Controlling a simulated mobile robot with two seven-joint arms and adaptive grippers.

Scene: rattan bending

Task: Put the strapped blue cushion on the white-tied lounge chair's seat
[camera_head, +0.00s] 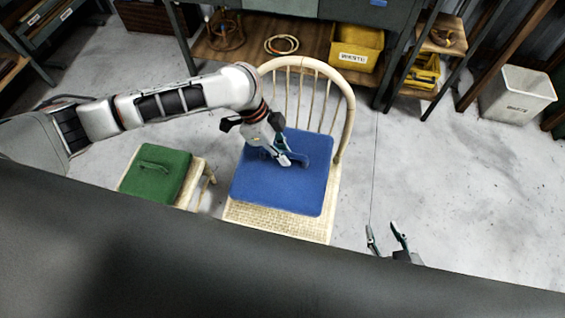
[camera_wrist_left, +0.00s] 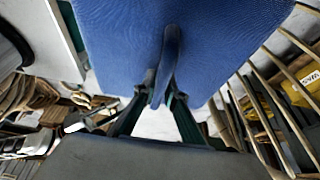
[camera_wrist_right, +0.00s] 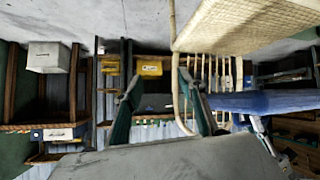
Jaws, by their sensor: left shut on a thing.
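The blue cushion (camera_head: 255,190) is a flat square pad with a blue strap on top. It covers much of the woven seat of the pale lounge chair (camera_head: 275,222), whose front edge shows. My left gripper (camera_head: 287,160) is shut on the strap. The left wrist view shows the strap between the fingers (camera_wrist_left: 163,97) and the cushion (camera_wrist_left: 115,45) beyond. In the right wrist view a gap shows between the cushion (camera_wrist_right: 260,101) and the seat (camera_wrist_right: 240,28), so it hangs above it. White ties cannot be made out. My right gripper (camera_head: 382,228) is open and empty, right of the chair.
A green strapped cushion (camera_head: 155,173) lies on a low woven stool (camera_head: 200,178) left of the chair. The curved spindle backrest (camera_head: 349,110) rises behind the seat. A workbench with a yellow bin (camera_head: 357,47) stands behind. Floor at the right is clear up to a white bin (camera_head: 517,95).

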